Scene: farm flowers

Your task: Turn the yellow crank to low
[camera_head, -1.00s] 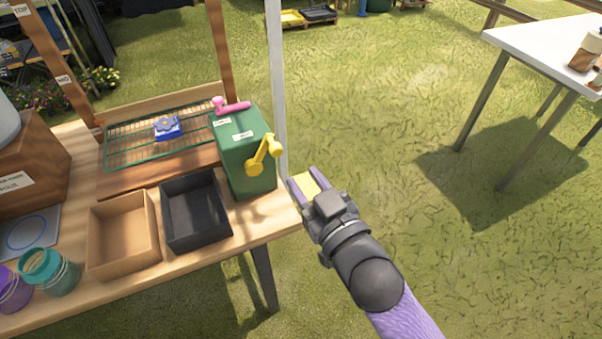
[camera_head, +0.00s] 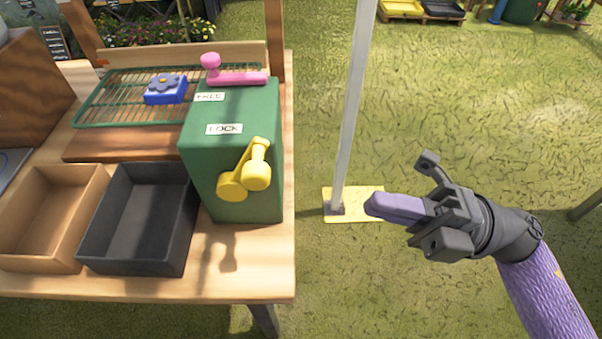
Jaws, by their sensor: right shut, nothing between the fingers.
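The yellow crank (camera_head: 233,185) is mounted on the front face of the green box (camera_head: 205,150), at its right side. Its arm slants from a round hub at lower left up to the upper right, with a rounded knob standing out towards me. I see no "low" mark by it. My right gripper (camera_head: 371,204) is to the right of the box, past the table edge and apart from the crank. Its purple fingers are together, empty, and point left. My left gripper is not in view.
A pink lever (camera_head: 236,77) sits on the box top near labels FREE and LOCK. A black tray (camera_head: 136,262) and a tan tray (camera_head: 42,257) stand left. A pale pole (camera_head: 354,105) rises between box and gripper. A blue flower block (camera_head: 166,92) rests on the rack.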

